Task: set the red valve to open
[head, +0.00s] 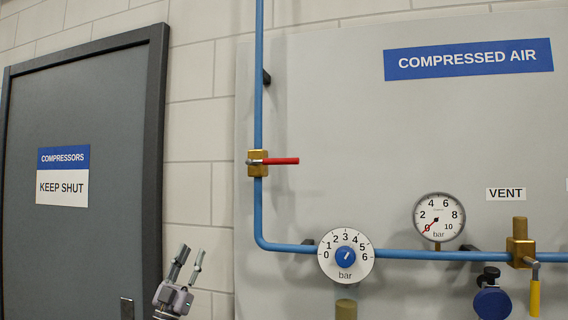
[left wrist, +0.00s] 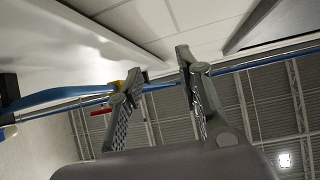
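The red valve handle (head: 280,161) sticks out horizontally to the right from a brass valve body (head: 258,170) on the vertical blue pipe (head: 259,90), so it lies across the pipe. In the left wrist view the red handle (left wrist: 100,112) shows small, beyond my left fingers, with the brass body (left wrist: 121,84) beside it. My left gripper (head: 192,256) is at the lower left of the head view, below and left of the valve and apart from it. Its fingers are spread, with nothing between them in the left wrist view (left wrist: 155,75). My right gripper is in neither view.
A grey door (head: 80,180) stands at the left. A regulator dial (head: 346,256), a pressure gauge (head: 439,217) reading about 0, and a vent valve with a yellow handle (head: 535,298) sit along the horizontal pipe. The wall between my left gripper and the red valve looks clear.

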